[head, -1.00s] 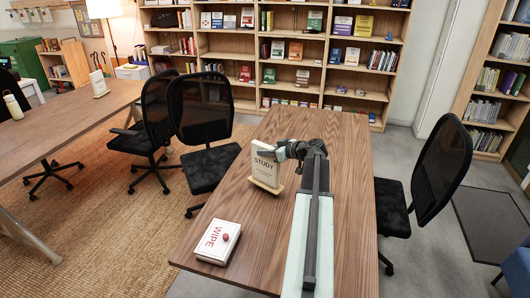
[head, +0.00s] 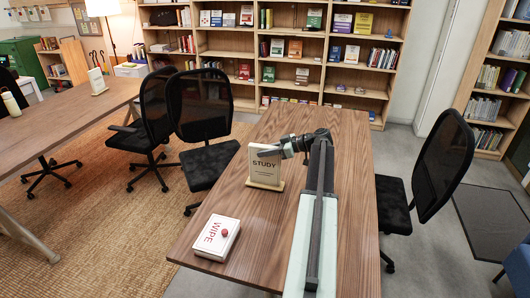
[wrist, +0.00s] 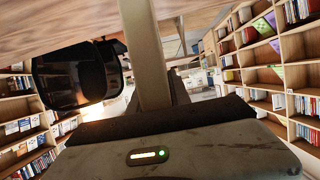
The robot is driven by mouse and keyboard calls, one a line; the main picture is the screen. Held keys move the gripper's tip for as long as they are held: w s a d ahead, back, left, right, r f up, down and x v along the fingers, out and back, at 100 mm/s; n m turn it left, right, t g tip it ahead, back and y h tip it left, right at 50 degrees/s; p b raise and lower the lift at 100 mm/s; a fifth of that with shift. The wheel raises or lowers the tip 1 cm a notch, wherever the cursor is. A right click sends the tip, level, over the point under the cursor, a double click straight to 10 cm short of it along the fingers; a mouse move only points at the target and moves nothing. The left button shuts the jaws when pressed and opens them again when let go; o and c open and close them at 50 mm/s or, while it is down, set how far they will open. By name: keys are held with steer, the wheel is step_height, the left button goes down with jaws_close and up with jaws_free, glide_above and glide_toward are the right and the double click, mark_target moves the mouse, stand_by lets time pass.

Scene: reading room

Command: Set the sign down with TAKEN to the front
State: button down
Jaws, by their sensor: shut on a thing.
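The sign (head: 262,172) is a cream panel on a pale wooden foot, upright near the left edge of the brown table (head: 330,235). STUDY faces me; TAKEN does not show. My gripper (head: 268,152) is shut on the sign near its upper right edge. In the wrist view, the sign (wrist: 146,50) shows as a narrow beige strip, nearly edge-on, in front of my gripper. Whether its foot touches the table or hangs just above it, I cannot tell.
Black chairs stand left (head: 200,110) and right (head: 440,165). Another sign (head: 97,81) stands on the left table (head: 60,125). The table's far end is clear.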

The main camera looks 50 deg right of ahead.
steer(key=c, duration=1.1)
jaws_free()
steer(key=p+v, duration=0.3)
steer(key=v, duration=0.4)
steer(key=shift+r, duration=0.2)
steer(key=shift+s+d, duration=0.15)
steer(key=shift+s, duration=0.2)
